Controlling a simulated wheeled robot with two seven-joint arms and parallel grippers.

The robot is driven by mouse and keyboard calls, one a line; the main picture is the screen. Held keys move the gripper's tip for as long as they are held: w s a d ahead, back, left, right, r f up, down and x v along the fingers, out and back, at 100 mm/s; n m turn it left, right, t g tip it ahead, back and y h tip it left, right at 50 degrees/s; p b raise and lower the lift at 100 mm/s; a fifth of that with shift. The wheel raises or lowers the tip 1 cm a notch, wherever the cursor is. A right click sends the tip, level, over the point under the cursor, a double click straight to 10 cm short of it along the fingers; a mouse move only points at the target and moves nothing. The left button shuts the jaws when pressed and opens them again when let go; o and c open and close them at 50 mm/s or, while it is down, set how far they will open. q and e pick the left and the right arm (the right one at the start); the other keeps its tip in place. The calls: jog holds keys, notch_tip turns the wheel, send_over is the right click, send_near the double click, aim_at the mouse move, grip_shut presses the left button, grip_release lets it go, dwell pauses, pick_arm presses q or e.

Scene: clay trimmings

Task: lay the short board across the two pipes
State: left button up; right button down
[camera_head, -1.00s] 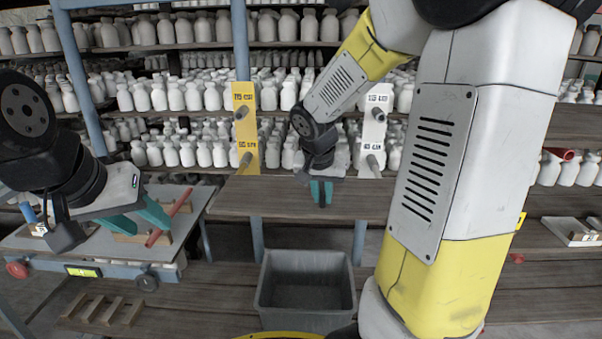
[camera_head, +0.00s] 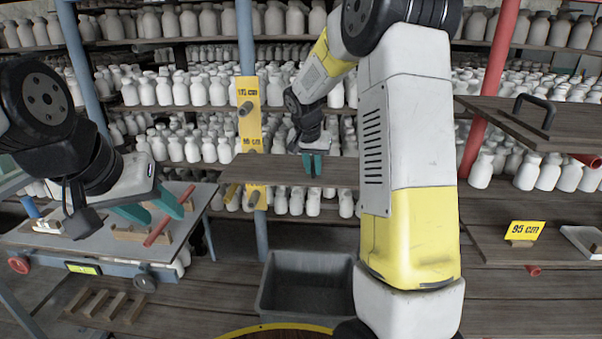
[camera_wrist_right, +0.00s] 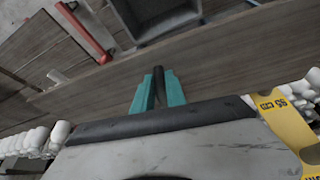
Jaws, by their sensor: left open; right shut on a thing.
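My right gripper (camera_head: 312,165) is shut on the board's dark handle (camera_wrist_right: 158,85). The brown wooden board (camera_head: 240,168) hangs level in front of the shelves; it also shows in the right wrist view (camera_wrist_right: 230,65). Its left end lies in front of the yellow marked post (camera_head: 249,120). The lower grey pipe (camera_head: 253,200) on that post shows just below the board; I cannot tell whether they touch. The other lower pipe is hidden behind my right arm. My left gripper (camera_head: 155,208) is open and empty over the cart at left.
The cart (camera_head: 90,240) carries a red rod (camera_head: 170,215) and wooden blocks. A grey bin (camera_head: 305,285) stands below the board. At right are another board with a handle (camera_head: 545,125), a yellow 95 cm sign (camera_head: 525,232) and a white tray (camera_head: 585,240). White bottles fill the shelves behind.

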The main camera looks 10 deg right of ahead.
aim_at(311, 177)
jog(key=shift+w, duration=0.65)
jog(key=shift+a+f, duration=0.1)
jog(key=shift+f, duration=1.6)
jog(key=c, duration=1.4)
grip_release()
jog(key=shift+s+f, duration=0.1)
jog(key=shift+f, duration=0.05)
jog(key=shift+o, duration=0.2)
